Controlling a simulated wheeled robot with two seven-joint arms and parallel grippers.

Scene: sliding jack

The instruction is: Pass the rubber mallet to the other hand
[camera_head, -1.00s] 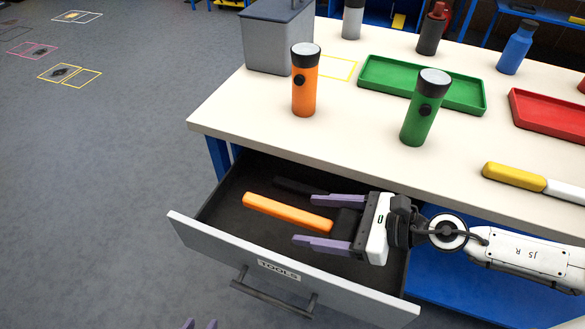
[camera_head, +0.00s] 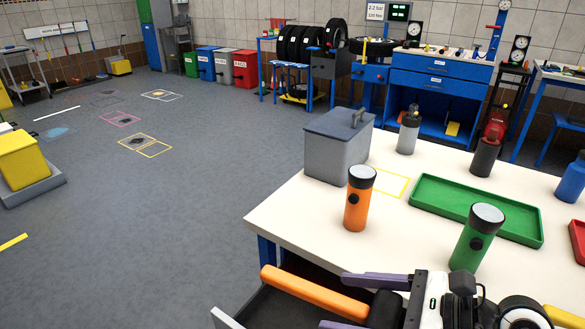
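The rubber mallet has an orange handle (camera_head: 312,292) and a black head (camera_head: 385,307). It is at the bottom of the view, over the drawer (camera_head: 270,308) at the table's front. My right gripper (camera_head: 355,302) has its purple fingers on either side of the mallet's head and is shut on it. The handle points left, away from the gripper, and its left end is free. The mallet appears raised from the drawer floor. The lower finger is partly cut off by the picture's bottom edge. My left gripper is out of view.
An orange flashlight (camera_head: 359,198) and a green flashlight (camera_head: 476,238) stand on the white table (camera_head: 300,212) near its front edge, close to my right arm. A grey box (camera_head: 338,147) and green tray (camera_head: 475,210) are behind them.

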